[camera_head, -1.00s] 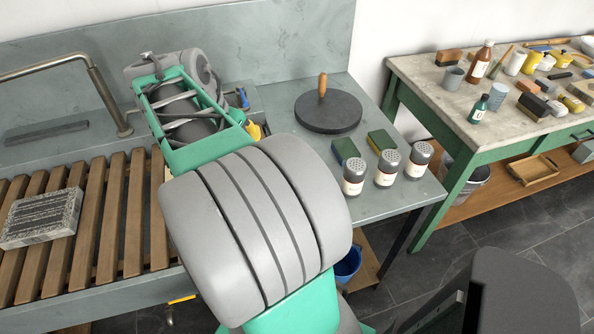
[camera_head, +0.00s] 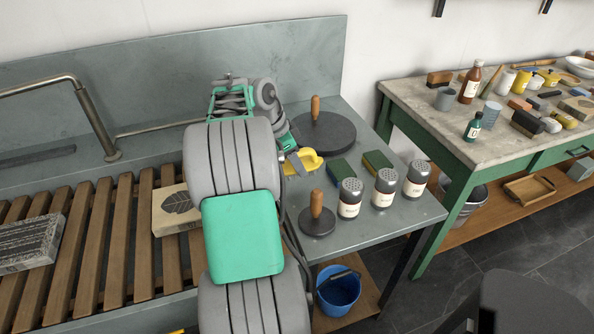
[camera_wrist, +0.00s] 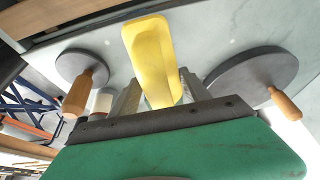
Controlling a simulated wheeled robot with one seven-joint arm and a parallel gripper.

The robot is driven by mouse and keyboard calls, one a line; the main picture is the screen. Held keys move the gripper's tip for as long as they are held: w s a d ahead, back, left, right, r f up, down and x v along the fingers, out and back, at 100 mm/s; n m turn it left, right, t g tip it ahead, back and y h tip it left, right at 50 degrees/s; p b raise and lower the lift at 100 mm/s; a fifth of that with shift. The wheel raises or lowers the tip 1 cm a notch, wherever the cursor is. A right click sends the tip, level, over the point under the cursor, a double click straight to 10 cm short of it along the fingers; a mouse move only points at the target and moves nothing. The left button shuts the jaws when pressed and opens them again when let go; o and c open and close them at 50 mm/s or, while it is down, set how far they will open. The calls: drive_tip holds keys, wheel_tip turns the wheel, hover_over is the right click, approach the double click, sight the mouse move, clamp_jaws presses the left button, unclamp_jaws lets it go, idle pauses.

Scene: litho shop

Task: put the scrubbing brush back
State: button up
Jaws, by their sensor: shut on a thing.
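My gripper (camera_head: 292,150) is low over the right part of the grey sink bench, between a large dark disc and a small dark disc. It is shut on a long yellow thing (camera_head: 308,161), which I take for the scrubbing brush. In the wrist view the yellow brush (camera_wrist: 150,52) sticks out lengthwise between the two jaws, its near end partly hidden by them. No bristles can be made out. I cannot tell whether it touches the bench top.
A large dark disc (camera_head: 325,133) and a small one (camera_head: 317,221), both with wooden knobs, flank the gripper. Two sponges (camera_head: 342,169) and three labelled shakers (camera_head: 385,187) stand to the right. A leaf-marked stone (camera_head: 176,209) lies on the slats (camera_head: 115,230). A blue bucket (camera_head: 338,292) is below.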

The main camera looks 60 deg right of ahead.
drive_tip(key=shift+w+d+f, duration=0.1)
drive_tip(key=shift+d+f, duration=0.15)
drive_tip(key=shift+f, duration=0.9)
drive_tip(key=shift+d+f, duration=0.25)
drive_tip(key=shift+f, duration=0.9)
drive_tip(key=o, duration=1.3)
